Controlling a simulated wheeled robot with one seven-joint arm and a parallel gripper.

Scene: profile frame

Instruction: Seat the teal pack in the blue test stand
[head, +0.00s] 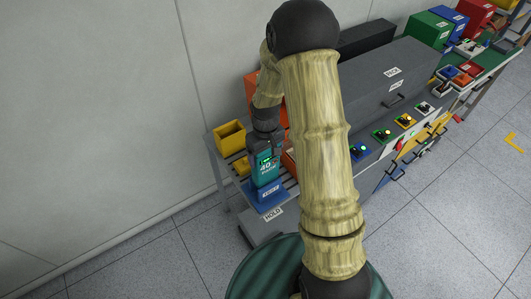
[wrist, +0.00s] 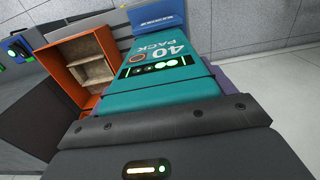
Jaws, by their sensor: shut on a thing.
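The teal pack (head: 264,172), marked 40, is upright in the head view at the near-left end of the bench. The wrist view shows its face with 40 PACK and lit marks (wrist: 165,55). The blue test stand (head: 272,199), with a white label, is at the pack's lower end; it also shows beyond the pack in the wrist view (wrist: 157,14). My gripper (head: 266,149) is shut on the upper end of the pack. The pack's lower end meets the stand in the picture, but I cannot tell how deep it sits.
A yellow bin (head: 229,138) stands left of the pack. An open orange box (wrist: 82,62) is close beside it in the wrist view. A grey cabinet (head: 385,85) and a row of coloured button boxes (head: 383,134) are to the right. My arm hides part of the bench.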

